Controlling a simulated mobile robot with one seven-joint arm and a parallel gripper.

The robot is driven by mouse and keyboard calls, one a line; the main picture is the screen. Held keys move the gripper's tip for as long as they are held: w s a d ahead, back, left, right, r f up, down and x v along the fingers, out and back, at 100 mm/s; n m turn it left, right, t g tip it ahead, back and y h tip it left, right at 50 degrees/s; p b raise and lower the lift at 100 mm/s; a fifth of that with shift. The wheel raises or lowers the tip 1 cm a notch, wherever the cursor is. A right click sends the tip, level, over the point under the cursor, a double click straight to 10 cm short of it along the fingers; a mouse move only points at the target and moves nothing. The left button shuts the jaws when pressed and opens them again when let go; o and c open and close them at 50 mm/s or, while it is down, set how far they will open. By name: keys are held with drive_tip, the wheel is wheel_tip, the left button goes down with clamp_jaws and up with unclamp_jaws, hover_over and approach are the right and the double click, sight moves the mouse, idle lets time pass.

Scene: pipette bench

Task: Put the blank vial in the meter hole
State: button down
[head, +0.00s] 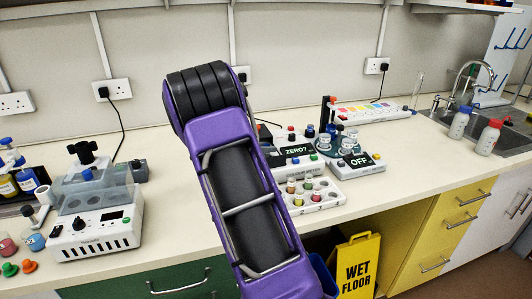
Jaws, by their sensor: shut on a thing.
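The meter (297,150) stands on the bench right of my arm, its display reading "ZERO?". My arm covers its left part, and I cannot make out its hole. A white vial rack (328,202) in front of the meter holds several small vials with coloured caps. I cannot tell whether the blank vial is among them. My purple and black arm rises through the middle of the view. My gripper is hidden behind it, so I see neither its fingers nor anything in them.
A device reading "OFF" (357,160) stands right of the meter. A white machine with a clear lid (95,235) stands at the left. Bottles (488,138) stand near the sink (512,138). A wet-floor sign (357,266) stands before the cabinets. Bench is clear right of the rack.

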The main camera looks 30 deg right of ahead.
drive_tip(key=shift+f, duration=0.55)
drive_tip(key=shift+f, duration=0.15)
drive_tip(key=shift+f, duration=0.15)
drive_tip(key=c, duration=0.9)
unclamp_jaws()
drive_tip(key=shift+f, duration=0.1)
drive_tip(key=shift+a+r, duration=0.15)
drive_tip(key=shift+r, duration=0.35)
drive_tip(key=p+v, duration=0.1)
drive_tip(key=v, duration=1)
drive_tip(key=shift+s+a, duration=0.15)
drive_tip(key=shift+a, duration=0.2)
